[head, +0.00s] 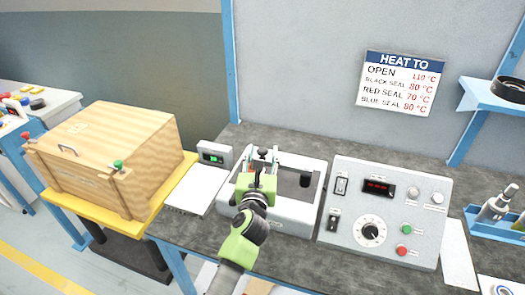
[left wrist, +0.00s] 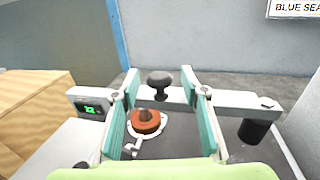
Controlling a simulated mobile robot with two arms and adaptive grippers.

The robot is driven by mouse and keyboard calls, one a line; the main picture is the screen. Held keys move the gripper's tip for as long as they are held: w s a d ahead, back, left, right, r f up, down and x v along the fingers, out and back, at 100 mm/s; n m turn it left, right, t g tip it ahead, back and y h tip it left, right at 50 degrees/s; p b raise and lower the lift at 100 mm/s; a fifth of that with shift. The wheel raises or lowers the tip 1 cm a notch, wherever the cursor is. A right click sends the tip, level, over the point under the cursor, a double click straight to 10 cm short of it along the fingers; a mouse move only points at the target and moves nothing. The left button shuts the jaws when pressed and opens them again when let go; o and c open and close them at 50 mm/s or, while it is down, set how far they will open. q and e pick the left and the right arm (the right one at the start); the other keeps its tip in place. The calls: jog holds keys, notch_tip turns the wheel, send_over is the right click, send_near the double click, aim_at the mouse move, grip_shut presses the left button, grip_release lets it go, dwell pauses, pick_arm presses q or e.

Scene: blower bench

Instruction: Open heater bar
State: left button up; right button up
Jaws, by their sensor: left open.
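The heater bar (left wrist: 230,99) is a pale grey bar lying across the white bench unit (head: 296,215) in the left wrist view, with a black knob (left wrist: 159,86) standing on it. My left gripper (left wrist: 160,78) is open, with its teal fingers on either side of the knob. I cannot tell whether they touch it. In the head view the left gripper (head: 262,162) is over the unit and hides much of the bar. A brown-orange round piece (left wrist: 147,123) shows below the bar between the fingers. My right gripper is not in view.
A control panel (head: 387,220) with a dial and buttons stands right of the unit. A small green display (head: 214,157) is at its back left. A wooden crate (head: 110,160) is at left. A heat sign (head: 400,83) hangs on the wall.

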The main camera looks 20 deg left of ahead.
pick_arm(q)
jog(key=shift+w+a, duration=0.15)
jog(key=shift+w, duration=0.45)
grip_shut()
jog(key=shift+w+r+p, duration=0.1)
jog(key=shift+r+p, duration=0.1)
jog(key=shift+p, duration=0.2)
jog(key=shift+w+r+m+h+p, duration=0.1)
jog(key=shift+w+m+h+p, duration=0.45)
jog(key=shift+h+p, duration=0.35)
jog(key=shift+w+f+m+h+p, duration=0.2)
jog(key=shift+m+h+p, duration=0.1)
jog(key=shift+p, duration=0.1)
jog(key=shift+f, duration=0.1)
